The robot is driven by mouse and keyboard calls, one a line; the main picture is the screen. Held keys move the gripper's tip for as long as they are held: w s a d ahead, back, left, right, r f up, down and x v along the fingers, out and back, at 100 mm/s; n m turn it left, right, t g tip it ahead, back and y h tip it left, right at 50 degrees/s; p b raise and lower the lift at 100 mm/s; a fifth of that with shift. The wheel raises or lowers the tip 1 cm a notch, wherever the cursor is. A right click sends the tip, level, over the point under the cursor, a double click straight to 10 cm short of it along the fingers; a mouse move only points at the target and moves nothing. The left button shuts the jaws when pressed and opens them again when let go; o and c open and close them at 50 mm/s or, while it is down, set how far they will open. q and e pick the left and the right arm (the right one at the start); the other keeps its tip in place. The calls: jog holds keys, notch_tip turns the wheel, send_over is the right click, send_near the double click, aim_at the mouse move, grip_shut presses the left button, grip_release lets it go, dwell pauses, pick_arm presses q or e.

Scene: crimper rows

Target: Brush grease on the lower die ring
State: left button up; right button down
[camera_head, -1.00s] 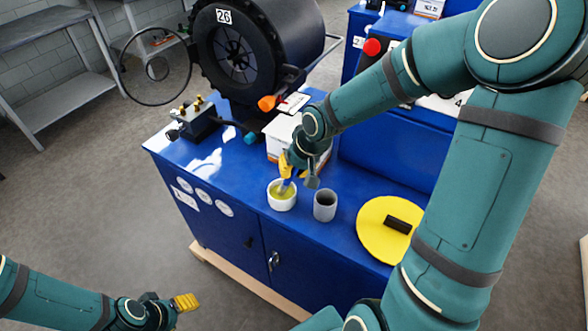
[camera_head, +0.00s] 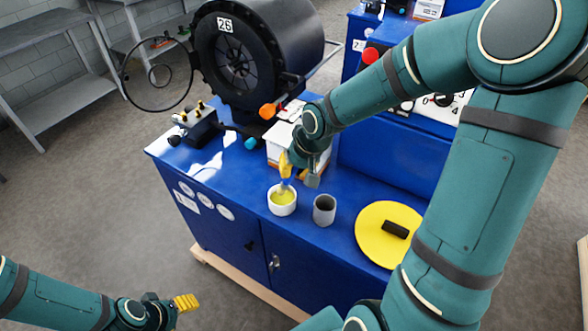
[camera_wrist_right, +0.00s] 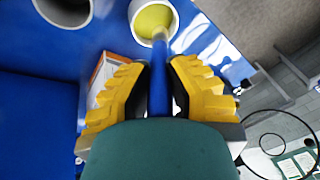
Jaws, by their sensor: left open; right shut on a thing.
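The brush has a blue handle (camera_wrist_right: 158,85) and a pale tip; in the right wrist view its tip overlaps the rim of the white pot (camera_wrist_right: 144,38) of yellow grease. The pot (camera_head: 282,207) stands on the blue bench in the head view. My right gripper (camera_head: 287,168) is shut on the brush above the pot; contact between tip and grease cannot be told. The black crimper marked 26 (camera_head: 285,45) stands at the back of the bench, its round die opening (camera_head: 238,58) facing front. The lower die ring is too dark to tell apart. My left gripper (camera_head: 185,302) is open and empty, low at left, away from the bench.
A grey cup (camera_head: 324,209) stands right of the pot. A yellow disc (camera_head: 372,236) with a black block (camera_head: 395,229) lies further right. A white box (camera_head: 281,138) stands behind the gripper. An orange-ended lever (camera_head: 268,111) juts out near the crimper.

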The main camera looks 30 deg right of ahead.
jog(key=shift+r+p, duration=1.45)
jog(key=shift+r, duration=0.7)
jog(key=shift+f, duration=0.1)
